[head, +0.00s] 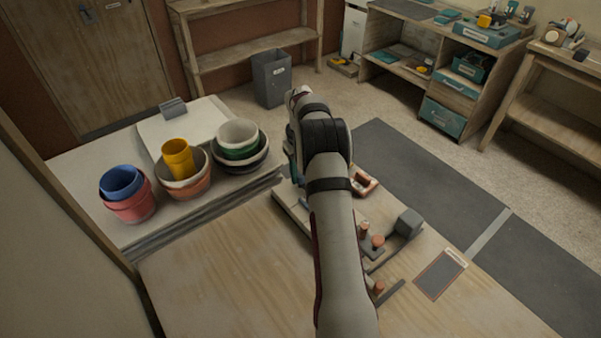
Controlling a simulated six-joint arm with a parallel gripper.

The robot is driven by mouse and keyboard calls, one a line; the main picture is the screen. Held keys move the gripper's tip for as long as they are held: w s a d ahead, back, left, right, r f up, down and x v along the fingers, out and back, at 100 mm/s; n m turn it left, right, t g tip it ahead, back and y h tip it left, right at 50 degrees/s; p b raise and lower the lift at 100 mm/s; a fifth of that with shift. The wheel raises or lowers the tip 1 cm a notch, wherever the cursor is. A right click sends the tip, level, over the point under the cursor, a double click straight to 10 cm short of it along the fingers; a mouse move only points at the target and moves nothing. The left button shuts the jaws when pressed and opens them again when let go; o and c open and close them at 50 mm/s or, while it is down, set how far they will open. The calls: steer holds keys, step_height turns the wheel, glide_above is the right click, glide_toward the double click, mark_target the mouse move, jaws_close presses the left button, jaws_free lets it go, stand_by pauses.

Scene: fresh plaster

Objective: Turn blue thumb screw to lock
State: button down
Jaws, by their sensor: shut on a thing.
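My arm (335,215) reaches up the middle of the head view and bends at a dark joint (325,137). My gripper is hidden behind it. No blue thumb screw can be made out. A pale base board (296,211) lies on the wooden bench (215,275), partly covered by my arm. A small teal part (292,167) shows at the arm's left edge; I cannot tell what it is. To the right of the arm, the board carries an orange-brown frame (364,184), orange-capped posts (378,242) and a grey block (408,222).
Several stacked bowls and cups stand left on a white surface (75,165): blue over red (121,183), yellow (178,158), white over green (238,137). A dark framed panel (440,274) lies at right on the bench. The bench's front left is clear.

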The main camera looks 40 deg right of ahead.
steer(key=c, duration=0.6)
jaws_free()
step_height(320, 180, up, 16)
steer(key=shift+f, duration=0.1)
